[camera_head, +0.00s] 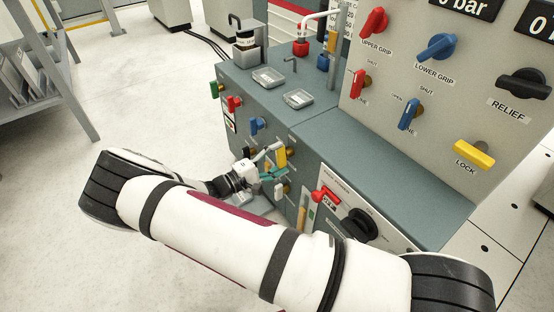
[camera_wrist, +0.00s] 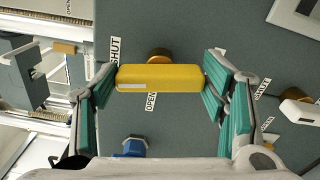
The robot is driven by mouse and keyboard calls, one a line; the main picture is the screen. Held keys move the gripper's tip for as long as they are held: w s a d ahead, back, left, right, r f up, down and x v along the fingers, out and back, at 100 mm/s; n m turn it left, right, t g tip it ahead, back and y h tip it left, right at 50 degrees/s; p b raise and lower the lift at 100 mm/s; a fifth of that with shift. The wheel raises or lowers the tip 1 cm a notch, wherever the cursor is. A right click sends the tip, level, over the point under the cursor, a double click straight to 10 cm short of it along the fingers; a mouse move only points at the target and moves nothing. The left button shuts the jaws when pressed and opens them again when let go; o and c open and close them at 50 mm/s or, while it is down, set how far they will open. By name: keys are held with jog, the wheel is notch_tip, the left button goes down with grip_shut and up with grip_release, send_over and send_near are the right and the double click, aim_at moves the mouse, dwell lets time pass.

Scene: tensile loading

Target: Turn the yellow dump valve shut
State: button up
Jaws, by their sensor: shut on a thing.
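The yellow dump valve is on the upright front face of the grey-green cabinet. Its yellow handle (camera_wrist: 160,78) lies level across the wrist view, with a brass stem (camera_wrist: 160,55) behind it. The handle's left end is by a SHUT label, and an OPEN label shows partly below the bar. My gripper (camera_wrist: 162,82) is shut on the handle, with green finger pads at its two ends. In the head view the yellow handle (camera_head: 281,157) stands roughly upright, and my gripper (camera_head: 268,168) reaches it from the left.
A blue valve (camera_head: 257,124) and a red valve (camera_head: 235,103) sit on the same face. A white valve (camera_wrist: 300,110) is close to the right finger in the wrist view. A black knob (camera_head: 358,225) is on the nearer panel. The floor left of the cabinet is clear.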

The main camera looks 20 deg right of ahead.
jog(key=shift+f+m, duration=0.1)
jog(key=shift+m, duration=1)
jog(key=o, duration=1.1)
jog(key=shift+o, duration=0.2)
jog(key=shift+a, duration=0.1)
jog(key=v, duration=1.1)
jog(key=shift+a, duration=0.35)
jog(key=shift+s, duration=0.15)
